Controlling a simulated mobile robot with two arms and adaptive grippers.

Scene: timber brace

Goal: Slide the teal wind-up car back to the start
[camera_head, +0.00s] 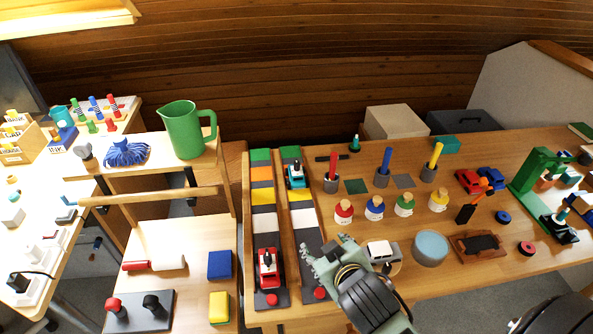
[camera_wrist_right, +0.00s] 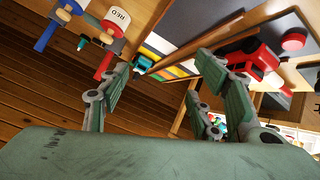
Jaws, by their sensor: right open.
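The teal car (camera_head: 296,174) stands near the far end of the right-hand striped lane (camera_head: 307,218), on its far coloured bands. It also shows small in the right wrist view (camera_wrist_right: 141,62), beyond my fingers. A red car (camera_head: 267,266) stands at the near end of the left-hand lane (camera_head: 263,222), by a red button. My right gripper (camera_head: 326,252) is open and empty, above the near part of the right-hand lane and to its right, well short of the teal car. In the right wrist view its fingers (camera_wrist_right: 160,78) are spread. My left gripper is out of view.
Wooden rails edge the lanes. A red button (camera_head: 320,293) sits at the right lane's near end. The right lane's middle is clear.

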